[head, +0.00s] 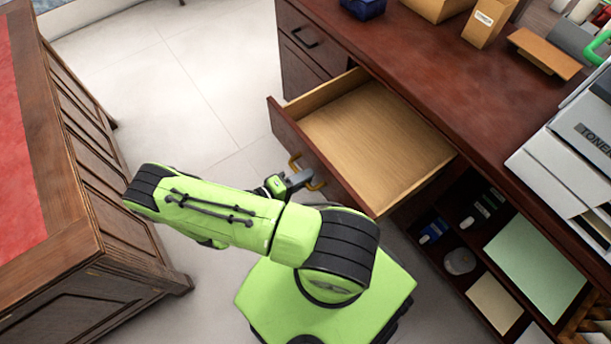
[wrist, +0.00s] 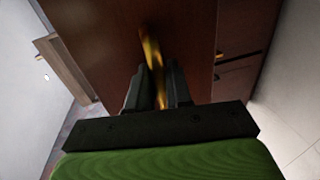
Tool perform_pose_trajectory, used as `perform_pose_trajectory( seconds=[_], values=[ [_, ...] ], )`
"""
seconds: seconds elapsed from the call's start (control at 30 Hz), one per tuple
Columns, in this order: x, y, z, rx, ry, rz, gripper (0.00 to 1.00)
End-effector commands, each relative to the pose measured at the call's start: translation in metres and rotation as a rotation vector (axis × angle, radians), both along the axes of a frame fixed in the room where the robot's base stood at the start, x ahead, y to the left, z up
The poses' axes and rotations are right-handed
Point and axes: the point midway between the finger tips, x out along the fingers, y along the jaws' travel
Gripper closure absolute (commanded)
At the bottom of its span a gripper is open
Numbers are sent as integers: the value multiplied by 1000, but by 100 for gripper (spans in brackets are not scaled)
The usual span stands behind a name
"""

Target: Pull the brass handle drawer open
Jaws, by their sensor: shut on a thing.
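The drawer (head: 375,130) with the brass handle stands well out from the dark wooden desk (head: 420,60) in the head view. Its pale wood inside is empty. The brass handle (head: 316,185) is on the drawer front, partly hidden by my gripper (head: 298,180). In the wrist view my gripper (wrist: 160,88) has its two dark fingers shut on the brass handle (wrist: 152,55), one on each side of it. The drawer front (wrist: 115,35) fills the middle of the wrist view.
Another drawer with a dark handle (head: 305,38) is shut at the desk's left. Below right, an open shelf (head: 455,275) holds papers and small items. Boxes (head: 490,20) and a toner carton (head: 575,140) sit on the desktop. A wooden cabinet (head: 85,215) stands left, with tiled floor (head: 190,80) between.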

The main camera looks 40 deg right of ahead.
Motion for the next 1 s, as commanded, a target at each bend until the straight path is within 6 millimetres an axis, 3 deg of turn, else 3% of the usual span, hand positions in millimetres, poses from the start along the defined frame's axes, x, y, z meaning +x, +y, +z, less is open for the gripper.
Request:
perform_pose_trajectory(
  seconds=[0.2,0.23,0.3,0.77,0.87,1.0],
  values=[
    [0,0,-1,2,0,-1,100],
    [0,0,-1,2,1,-1,76],
    [0,0,-1,2,0,-1,66],
    [1,3,1,2,-1,1,66],
    [4,18,5,2,-3,4,66],
    [10,55,13,5,-5,6,66]
  ],
)
